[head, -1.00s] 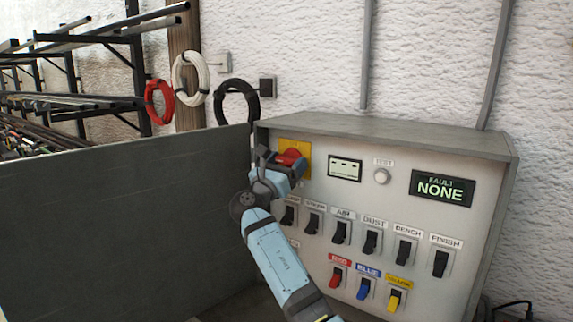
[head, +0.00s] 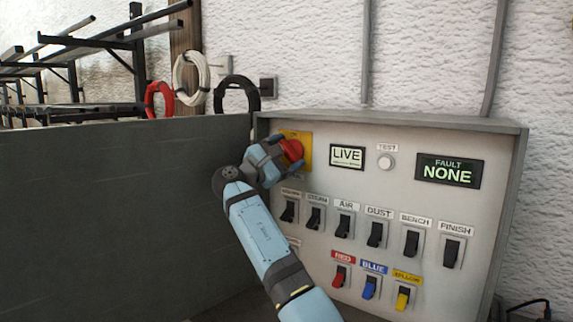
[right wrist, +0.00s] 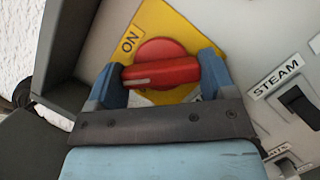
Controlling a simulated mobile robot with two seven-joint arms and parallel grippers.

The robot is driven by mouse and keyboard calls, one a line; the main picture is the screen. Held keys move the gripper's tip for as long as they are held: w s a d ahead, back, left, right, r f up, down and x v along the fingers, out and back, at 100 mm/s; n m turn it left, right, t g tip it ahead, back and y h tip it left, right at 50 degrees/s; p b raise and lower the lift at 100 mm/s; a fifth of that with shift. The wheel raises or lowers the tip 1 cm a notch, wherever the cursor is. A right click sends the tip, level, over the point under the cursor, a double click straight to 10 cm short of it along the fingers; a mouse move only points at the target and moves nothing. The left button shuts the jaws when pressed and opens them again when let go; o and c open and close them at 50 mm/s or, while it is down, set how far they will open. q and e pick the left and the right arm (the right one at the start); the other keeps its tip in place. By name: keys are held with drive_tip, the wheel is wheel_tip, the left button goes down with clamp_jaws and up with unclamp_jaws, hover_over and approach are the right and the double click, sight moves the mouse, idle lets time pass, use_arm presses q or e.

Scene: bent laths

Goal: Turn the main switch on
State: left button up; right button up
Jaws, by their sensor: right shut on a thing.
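The main switch is a red rotary knob (head: 291,150) on a yellow plate (head: 306,152) at the upper left of the grey control panel. In the right wrist view the red handle (right wrist: 162,73) lies across its round red base, and the yellow plate (right wrist: 180,22) shows the word ON at its upper left. My right gripper (head: 282,155) is shut on the handle, with one blue finger at each end (right wrist: 160,80). The display (head: 347,156) beside it reads LIVE. My left gripper is not in view.
Below are several labelled black switches (head: 344,226) and red, blue and yellow ones (head: 370,288). A TEST button (head: 386,162) and a FAULT NONE display (head: 449,171) sit to the right. A dark grey board (head: 120,210) stands left of the panel.

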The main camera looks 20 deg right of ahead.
drive_tip(key=shift+f+m+g+b, duration=0.1)
drive_tip(key=shift+m+g+b, duration=0.35)
drive_tip(key=shift+m, duration=0.75)
drive_tip(key=shift+m+g+y, duration=0.3)
drive_tip(key=shift+m+g, duration=0.15)
drive_tip(key=shift+m, duration=0.65)
drive_tip(key=m, duration=0.2)
drive_tip(key=m+g+y, duration=0.1)
drive_tip(key=m, duration=0.2)
drive_tip(key=shift+r+y, duration=0.2)
drive_tip(key=shift+y, duration=0.1)
drive_tip(key=shift+m, duration=0.3)
drive_tip(key=o, duration=0.9)
drive_tip(key=shift+g, duration=0.3)
